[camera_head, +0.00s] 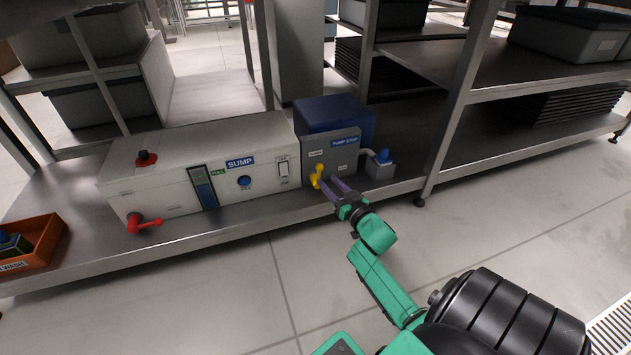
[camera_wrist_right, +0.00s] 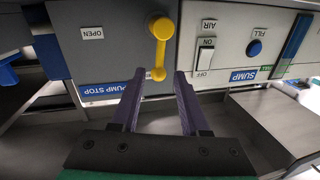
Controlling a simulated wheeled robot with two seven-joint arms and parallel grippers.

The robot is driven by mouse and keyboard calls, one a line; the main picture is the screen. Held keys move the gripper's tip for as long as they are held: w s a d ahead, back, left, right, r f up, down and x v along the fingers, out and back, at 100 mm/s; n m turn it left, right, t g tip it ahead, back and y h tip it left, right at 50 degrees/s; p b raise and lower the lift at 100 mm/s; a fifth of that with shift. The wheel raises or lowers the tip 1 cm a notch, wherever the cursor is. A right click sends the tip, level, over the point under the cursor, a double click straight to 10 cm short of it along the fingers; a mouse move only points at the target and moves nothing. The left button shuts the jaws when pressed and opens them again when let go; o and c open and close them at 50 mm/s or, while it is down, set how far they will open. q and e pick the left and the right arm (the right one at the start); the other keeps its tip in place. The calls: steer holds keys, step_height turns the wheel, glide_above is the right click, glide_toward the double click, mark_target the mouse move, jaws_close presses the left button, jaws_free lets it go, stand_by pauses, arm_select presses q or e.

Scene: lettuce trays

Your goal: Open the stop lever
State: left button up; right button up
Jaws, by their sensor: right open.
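The yellow stop lever (camera_head: 317,174) is on the front of the grey PUMP STOP panel (camera_head: 318,142). In the right wrist view the lever (camera_wrist_right: 160,48) has its round hub at the top and its handle reaching down toward the PUMP STOP label. My right gripper (camera_head: 330,185) is at the panel front, close to the lever. In the right wrist view its open purple fingers (camera_wrist_right: 160,76) stand on either side of the handle's end. I see a gap on each side, with no clear contact. My left gripper is not in view.
The white SUMP box (camera_head: 215,140) adjoins the panel on the left, with a red lever (camera_head: 145,225) and a rocker switch (camera_head: 283,169). A blue-topped fitting (camera_head: 381,158) is on the right. An orange bin (camera_head: 38,255) sits far left. The floor in front is clear.

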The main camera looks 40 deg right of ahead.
mark_target(319, 172)
steer(key=w+b, duration=0.1)
steer(key=w, duration=0.1)
steer(key=w+b, duration=0.1)
steer(key=w, duration=0.1)
steer(key=w+d, duration=0.1)
steer(key=shift+w+f+b, duration=0.25)
steer(key=shift+w+b, duration=0.15)
steer(key=shift+w+r, duration=0.2)
steer(key=shift+w, duration=0.2)
jaws_close()
steer(key=shift+r, duration=0.1)
stand_by(0.4)
